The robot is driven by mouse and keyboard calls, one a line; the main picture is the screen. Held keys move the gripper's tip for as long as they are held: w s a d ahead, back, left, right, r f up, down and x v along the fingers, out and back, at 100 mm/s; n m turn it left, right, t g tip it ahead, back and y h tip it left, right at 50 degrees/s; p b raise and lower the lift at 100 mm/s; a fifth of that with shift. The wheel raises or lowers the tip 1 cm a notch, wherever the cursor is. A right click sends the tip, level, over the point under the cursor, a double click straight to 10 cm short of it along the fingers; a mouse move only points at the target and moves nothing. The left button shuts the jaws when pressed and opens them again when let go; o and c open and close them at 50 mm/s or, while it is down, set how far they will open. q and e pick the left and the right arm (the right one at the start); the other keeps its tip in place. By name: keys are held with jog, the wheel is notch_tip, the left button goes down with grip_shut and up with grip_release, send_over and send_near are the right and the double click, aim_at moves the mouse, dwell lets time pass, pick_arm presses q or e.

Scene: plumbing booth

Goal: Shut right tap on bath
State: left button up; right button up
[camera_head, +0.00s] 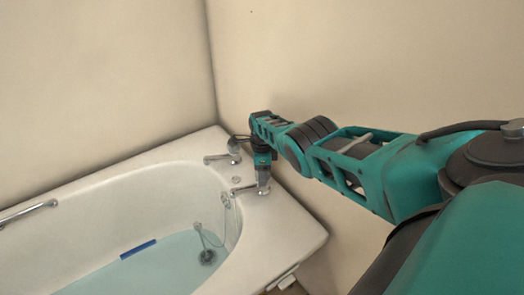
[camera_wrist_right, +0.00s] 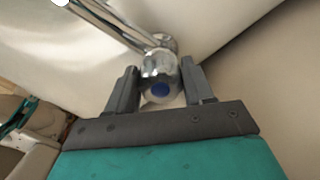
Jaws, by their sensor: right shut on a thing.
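The right tap (camera_head: 244,190) stands on the bath's end rim in the head view, a chrome tap with its spout over the tub. My right gripper (camera_head: 263,162) comes down on top of it and hides its handle there. In the right wrist view the tap's round chrome handle with a blue dot (camera_wrist_right: 160,89) sits between the two dark fingers of my right gripper (camera_wrist_right: 159,70), which is shut on it. I cannot tell whether water runs. My left gripper is not in view.
The white bath (camera_head: 285,235) holds bluish water (camera_head: 165,268). A blue bar-shaped object (camera_head: 138,249) lies in it, and a plug chain (camera_head: 205,238) hangs near the tap end. A chrome grab rail (camera_head: 28,211) is at left. Beige walls stand close behind the taps.

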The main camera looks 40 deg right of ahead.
jog(key=shift+m, duration=2)
jog(key=o, duration=1)
